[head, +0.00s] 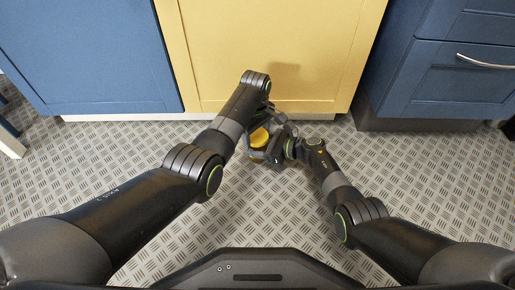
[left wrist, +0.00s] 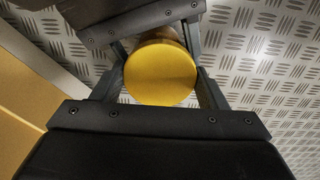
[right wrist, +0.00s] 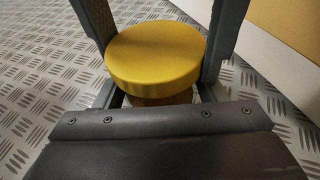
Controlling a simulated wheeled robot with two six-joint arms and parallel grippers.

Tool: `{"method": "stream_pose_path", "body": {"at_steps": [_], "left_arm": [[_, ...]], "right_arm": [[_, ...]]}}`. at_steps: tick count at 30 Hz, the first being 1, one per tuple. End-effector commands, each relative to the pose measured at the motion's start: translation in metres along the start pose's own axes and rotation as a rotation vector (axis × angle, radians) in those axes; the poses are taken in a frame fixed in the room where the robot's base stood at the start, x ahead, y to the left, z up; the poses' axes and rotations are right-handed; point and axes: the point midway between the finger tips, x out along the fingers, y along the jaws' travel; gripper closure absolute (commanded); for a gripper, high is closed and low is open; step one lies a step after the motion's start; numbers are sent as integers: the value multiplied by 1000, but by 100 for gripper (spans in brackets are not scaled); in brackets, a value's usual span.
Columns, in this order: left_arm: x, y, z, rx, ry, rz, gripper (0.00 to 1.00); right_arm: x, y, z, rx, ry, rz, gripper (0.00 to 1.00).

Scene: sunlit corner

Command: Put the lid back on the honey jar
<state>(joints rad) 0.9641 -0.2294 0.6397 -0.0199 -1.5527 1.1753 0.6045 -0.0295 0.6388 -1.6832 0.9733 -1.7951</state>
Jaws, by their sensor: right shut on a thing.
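The yellow round lid (head: 259,137) is over the honey jar (head: 257,155), in front of the yellow cabinet. In the right wrist view the lid (right wrist: 155,50) covers most of the amber jar (right wrist: 160,98); whether it is fully seated is hidden. My right gripper (right wrist: 160,97) is shut on the jar below the lid. My left gripper (left wrist: 160,73) comes from above, its fingers apart on either side of the lid, which fills the space between them in the left wrist view. Any small gap between fingers and lid is hard to see.
A yellow cabinet front (head: 270,50) stands just beyond the jar, with blue cabinets (head: 85,50) and (head: 455,80) beside it. The patterned metal floor (head: 60,165) is open on both sides. My two arms are close together at the jar.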

Motion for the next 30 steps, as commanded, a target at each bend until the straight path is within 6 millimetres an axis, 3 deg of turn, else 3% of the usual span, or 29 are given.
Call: {"method": "stream_pose_path", "body": {"at_steps": [1, 5, 11, 23, 27, 28, 30], "left_arm": [[0, -1, 0, 0, -1, -3, 45], [0, -1, 0, 0, -2, -4, 62], [1, -1, 0, 63, -3, -6, 62], [2, -2, 0, 635, -6, -10, 62], [2, -3, 0, 632, -6, -10, 62], [2, -3, 0, 632, -6, -11, 33], [2, -3, 0, 631, -6, -10, 24]], "right_arm": [[-1, -2, 1, -1, 0, -4, 99], [-1, -2, 1, -1, 1, -5, 99], [-2, -3, 0, 0, 2, -7, 99], [-2, -4, 0, 0, 3, -10, 99], [-3, -4, 0, 0, 4, -11, 99], [-3, -4, 0, 0, 4, -11, 99], [-2, -4, 0, 0, 4, -11, 99]]}}
